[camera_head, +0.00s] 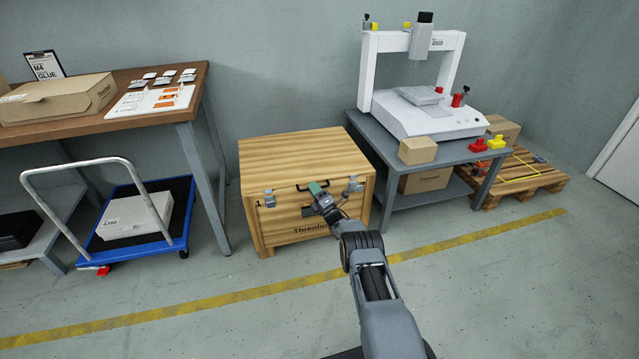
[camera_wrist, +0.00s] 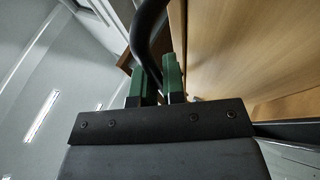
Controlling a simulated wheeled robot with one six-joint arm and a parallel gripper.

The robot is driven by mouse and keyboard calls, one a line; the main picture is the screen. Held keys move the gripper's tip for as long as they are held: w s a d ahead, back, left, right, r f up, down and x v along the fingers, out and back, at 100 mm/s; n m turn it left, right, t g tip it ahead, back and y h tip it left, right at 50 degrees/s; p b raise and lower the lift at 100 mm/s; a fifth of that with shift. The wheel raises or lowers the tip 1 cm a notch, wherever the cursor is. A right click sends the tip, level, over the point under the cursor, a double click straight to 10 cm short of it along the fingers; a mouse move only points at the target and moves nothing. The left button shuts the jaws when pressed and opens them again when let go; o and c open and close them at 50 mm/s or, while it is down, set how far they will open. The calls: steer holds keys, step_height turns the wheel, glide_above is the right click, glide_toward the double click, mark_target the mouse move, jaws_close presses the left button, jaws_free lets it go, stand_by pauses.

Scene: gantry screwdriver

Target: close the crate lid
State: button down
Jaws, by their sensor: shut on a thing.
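The wooden crate (camera_head: 283,223) stands on the floor in the middle of the head view. Its plank lid (camera_head: 300,157) lies across the top and looks level; I cannot tell whether its front edge is fully seated. Two metal latches, left (camera_head: 269,198) and right (camera_head: 355,184), show on the front. My gripper (camera_head: 315,188) is at the middle of the crate's front upper edge. In the wrist view its green fingers (camera_wrist: 158,85) are shut on a curved black handle (camera_wrist: 148,30), beside a wooden surface (camera_wrist: 240,45). The gripper partly hides the crate's front.
A workbench (camera_head: 150,120) with a cardboard box (camera_head: 60,98) and a blue trolley (camera_head: 135,240) stand left of the crate. A grey table (camera_head: 390,160) with a white gantry machine (camera_head: 430,122) stands close on its right. The floor in front is clear.

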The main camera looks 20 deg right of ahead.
steer(key=shift+s+a+f, duration=0.1)
steer(key=shift+a+f, duration=0.05)
steer(key=shift+f, duration=0.2)
steer(key=shift+f, duration=0.25)
steer(key=c, duration=1.4)
jaws_free()
steer(key=shift+o, duration=1)
steer(key=shift+r, duration=0.2)
steer(key=shift+d, duration=0.2)
